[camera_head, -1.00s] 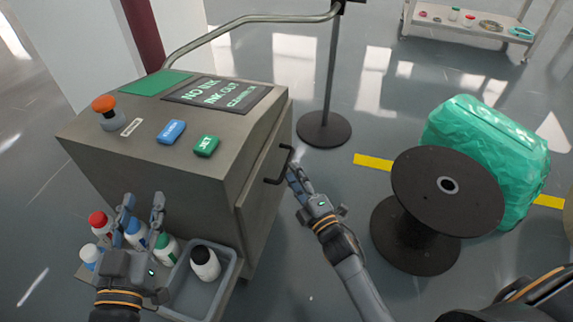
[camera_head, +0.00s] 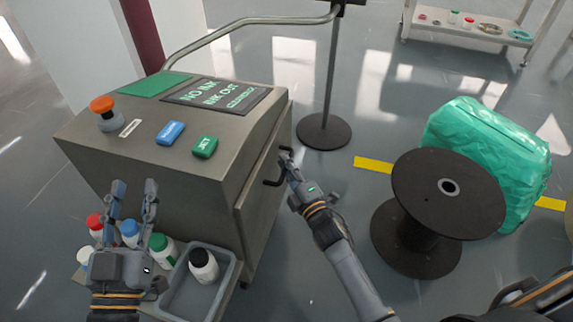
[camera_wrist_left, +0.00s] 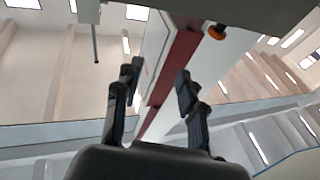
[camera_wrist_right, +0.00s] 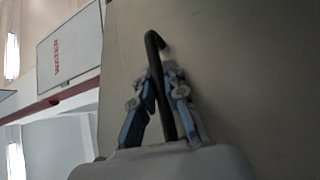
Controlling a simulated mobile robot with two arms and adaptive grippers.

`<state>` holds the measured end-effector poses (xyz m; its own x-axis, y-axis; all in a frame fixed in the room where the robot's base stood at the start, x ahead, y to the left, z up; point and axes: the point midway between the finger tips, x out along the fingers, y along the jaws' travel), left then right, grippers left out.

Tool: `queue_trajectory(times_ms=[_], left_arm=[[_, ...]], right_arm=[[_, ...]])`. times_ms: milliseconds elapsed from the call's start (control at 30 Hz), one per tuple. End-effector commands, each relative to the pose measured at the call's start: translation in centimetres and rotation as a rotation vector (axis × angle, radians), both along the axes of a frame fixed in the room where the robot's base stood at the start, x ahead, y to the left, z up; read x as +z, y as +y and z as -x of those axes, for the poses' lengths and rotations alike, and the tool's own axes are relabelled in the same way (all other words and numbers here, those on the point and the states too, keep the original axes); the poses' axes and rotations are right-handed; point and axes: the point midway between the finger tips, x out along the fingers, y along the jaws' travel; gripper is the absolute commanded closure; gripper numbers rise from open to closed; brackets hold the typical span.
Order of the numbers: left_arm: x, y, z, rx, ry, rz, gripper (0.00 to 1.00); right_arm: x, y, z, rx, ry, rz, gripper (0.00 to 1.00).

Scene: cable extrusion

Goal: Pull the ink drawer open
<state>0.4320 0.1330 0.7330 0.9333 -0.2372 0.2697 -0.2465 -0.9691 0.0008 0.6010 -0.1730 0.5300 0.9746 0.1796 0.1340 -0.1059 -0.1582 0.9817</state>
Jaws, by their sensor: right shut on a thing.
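The ink drawer (camera_head: 262,205) is the front panel on the right side of the grey metal cabinet, and it looks closed. Its black bar handle (camera_head: 272,183) sticks out from that panel. My right gripper (camera_head: 287,161) is at the handle's upper end. In the right wrist view, its fingers close around the dark handle (camera_wrist_right: 158,85), which runs between them. My left gripper (camera_head: 134,187) is open and empty, in front of the cabinet above the bottles. In the left wrist view its fingers (camera_wrist_left: 158,80) stand apart with nothing between them.
Several bottles and a grey bin (camera_head: 185,290) with a black-capped bottle (camera_head: 204,265) stand on the cabinet's front shelf. A black spool (camera_head: 420,240) and green wrapped bundle (camera_head: 490,155) stand right. A post base (camera_head: 323,132) stands behind.

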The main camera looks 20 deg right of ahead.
Motion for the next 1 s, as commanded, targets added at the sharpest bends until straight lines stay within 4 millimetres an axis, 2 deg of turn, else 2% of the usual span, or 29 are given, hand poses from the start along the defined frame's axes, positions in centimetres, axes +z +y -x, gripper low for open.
queue_trajectory(times_ms=[267,467,633,800,1000], left_arm=[[-0.2,0.0,-0.1,0.001,0.018,-0.004,0.6],[-3.2,0.4,-0.4,0.011,0.19,-0.049,0.6],[-7.5,1.2,0.2,0.026,0.428,-0.111,0.6],[-11.7,2.3,2.0,0.041,0.668,-0.169,0.6],[-14.9,3.4,4.4,0.054,0.865,-0.214,0.6]], right_arm=[[0.0,-0.4,0.3,0.0,0.001,0.001,1.0],[0.1,-2.5,1.7,-0.001,0.003,0.006,1.0],[0.1,-5.7,3.9,-0.002,0.005,0.006,1.0],[0.1,-9.7,6.6,-0.002,0.005,0.005,1.0],[0.0,-14.3,9.7,-0.001,0.007,0.004,1.0]])
